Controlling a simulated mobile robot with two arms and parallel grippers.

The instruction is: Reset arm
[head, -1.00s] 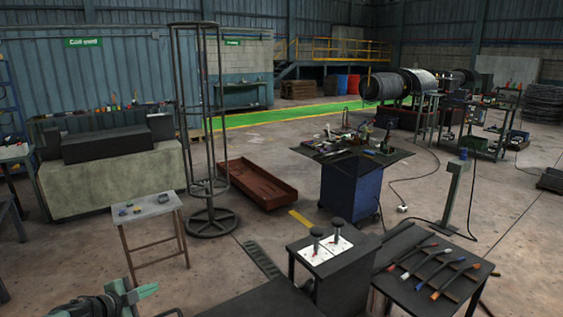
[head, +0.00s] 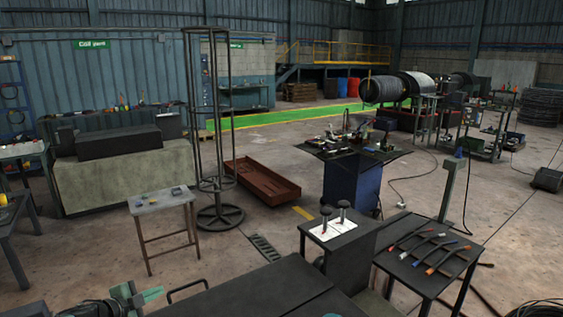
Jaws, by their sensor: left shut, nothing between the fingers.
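My left gripper (head: 151,295) shows at the bottom left of the head view, with green fingers at the end of a dark arm. Its fingers are shut and hold nothing. It is in front of the small grey-topped table (head: 162,200) and at the left of the black bench (head: 235,293), apart from the small table. My right gripper does not show clearly in the view.
A black table (head: 425,272) with several coloured-handled tools stands at the right. A black stand with two knobs on white plates (head: 333,229) is beside it. Behind are a blue cabinet (head: 349,185), a red tray (head: 262,181) and a tall round rack (head: 221,217). Floor between them is partly free.

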